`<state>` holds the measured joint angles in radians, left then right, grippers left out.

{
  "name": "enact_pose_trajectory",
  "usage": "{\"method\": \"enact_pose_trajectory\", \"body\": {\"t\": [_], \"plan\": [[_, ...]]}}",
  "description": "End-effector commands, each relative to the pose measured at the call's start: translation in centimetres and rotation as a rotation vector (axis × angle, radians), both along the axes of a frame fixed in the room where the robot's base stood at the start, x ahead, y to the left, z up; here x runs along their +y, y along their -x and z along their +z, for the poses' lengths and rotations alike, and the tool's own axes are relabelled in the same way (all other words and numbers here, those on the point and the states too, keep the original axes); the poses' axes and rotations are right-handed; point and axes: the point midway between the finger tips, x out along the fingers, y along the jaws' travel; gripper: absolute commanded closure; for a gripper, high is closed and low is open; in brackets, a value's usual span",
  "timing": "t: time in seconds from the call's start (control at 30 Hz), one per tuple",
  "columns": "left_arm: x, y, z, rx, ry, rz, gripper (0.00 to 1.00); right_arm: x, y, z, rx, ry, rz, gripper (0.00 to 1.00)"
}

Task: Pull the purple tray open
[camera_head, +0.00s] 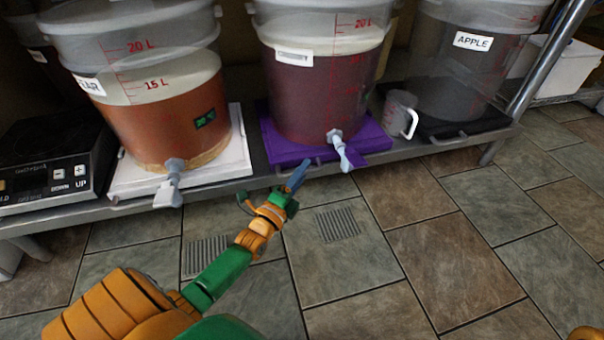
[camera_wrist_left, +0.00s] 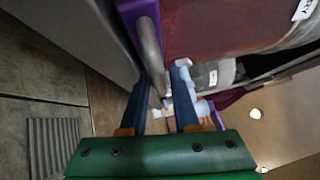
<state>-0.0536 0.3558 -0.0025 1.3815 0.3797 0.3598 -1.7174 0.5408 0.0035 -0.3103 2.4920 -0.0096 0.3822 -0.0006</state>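The purple tray (camera_head: 282,150) lies on the low metal shelf under the middle bucket (camera_head: 315,98) of dark red liquid. Its grey bar handle shows in the left wrist view (camera_wrist_left: 150,48), fixed to the tray's purple front (camera_wrist_left: 136,9). My left gripper (camera_head: 297,174) is at the left part of the tray's front edge. In the left wrist view its two blue fingers (camera_wrist_left: 167,75) stand apart, with the handle running into the space between them. The bar is close to one finger; I cannot tell whether they touch. My right gripper is not in view.
The middle bucket's spigot (camera_head: 338,143) overhangs the purple tray's front. A pitcher (camera_head: 398,112) and the apple bucket (camera_head: 455,70) are at the right. The tiled floor in front is clear.

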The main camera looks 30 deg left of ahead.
Motion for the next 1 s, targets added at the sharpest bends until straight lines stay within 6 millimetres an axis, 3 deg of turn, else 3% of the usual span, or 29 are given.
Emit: {"method": "enact_pose_trajectory", "body": {"t": [0.03, 0.1, 1.0], "plan": [[0.0, 0.01, 0.0, 0.0, 0.0, 0.0, 0.84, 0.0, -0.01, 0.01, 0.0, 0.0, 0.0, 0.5], [-0.01, 0.02, -0.02, 0.001, 0.0, 0.0, 1.0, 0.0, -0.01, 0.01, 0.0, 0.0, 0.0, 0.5], [-0.04, 0.05, -0.11, 0.002, 0.001, -0.001, 1.0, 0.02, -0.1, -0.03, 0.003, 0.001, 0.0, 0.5]]}}
